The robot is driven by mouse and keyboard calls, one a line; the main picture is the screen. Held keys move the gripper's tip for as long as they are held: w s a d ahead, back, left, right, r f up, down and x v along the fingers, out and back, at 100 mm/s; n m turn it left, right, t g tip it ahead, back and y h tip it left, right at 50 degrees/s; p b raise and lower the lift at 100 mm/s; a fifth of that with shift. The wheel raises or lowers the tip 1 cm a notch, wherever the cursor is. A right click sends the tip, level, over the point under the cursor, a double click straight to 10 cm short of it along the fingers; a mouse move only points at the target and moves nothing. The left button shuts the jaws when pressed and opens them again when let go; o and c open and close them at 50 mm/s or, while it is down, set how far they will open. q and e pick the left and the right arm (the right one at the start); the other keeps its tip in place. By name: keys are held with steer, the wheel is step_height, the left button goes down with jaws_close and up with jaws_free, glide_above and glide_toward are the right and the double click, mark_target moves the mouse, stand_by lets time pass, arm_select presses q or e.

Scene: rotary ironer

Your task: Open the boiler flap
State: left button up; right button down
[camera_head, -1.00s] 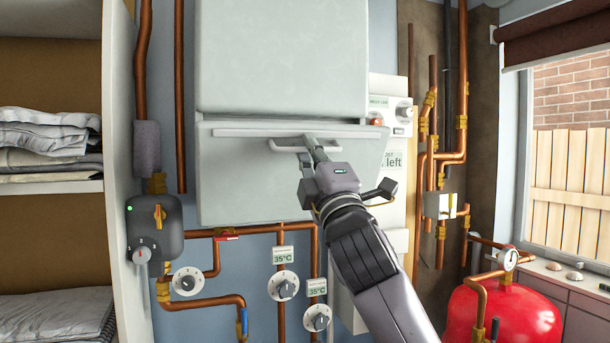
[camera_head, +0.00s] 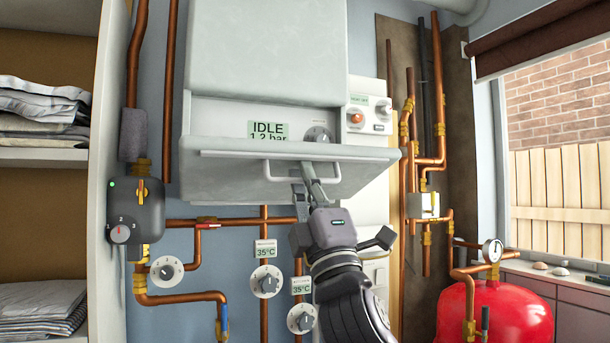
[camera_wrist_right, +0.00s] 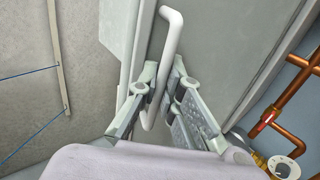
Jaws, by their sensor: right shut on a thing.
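The boiler flap (camera_head: 240,185) is tilted out and down from the white boiler (camera_head: 265,45). Behind it a panel shows with a display (camera_head: 268,131) reading IDLE and 1.2 bar, and a knob (camera_head: 318,136). The flap's white bar handle (camera_head: 291,164) is on its front. My right gripper (camera_head: 312,188) is at the handle, shut on it. In the right wrist view the handle (camera_wrist_right: 170,50) runs between the fingers of my right gripper (camera_wrist_right: 160,98). My left gripper is not in view.
Copper pipes with dials (camera_head: 265,281) run below the boiler. A red tank (camera_head: 510,312) with a gauge stands at the lower right. A shelf (camera_head: 50,158) with folded cloths is at the left. A window (camera_head: 560,150) is at the right.

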steer(key=shift+s+f, duration=0.1)
steer(key=shift+f, duration=0.55)
steer(key=c, duration=2)
jaws_free()
steer(key=v, duration=1.2)
steer(key=shift+c, duration=0.6)
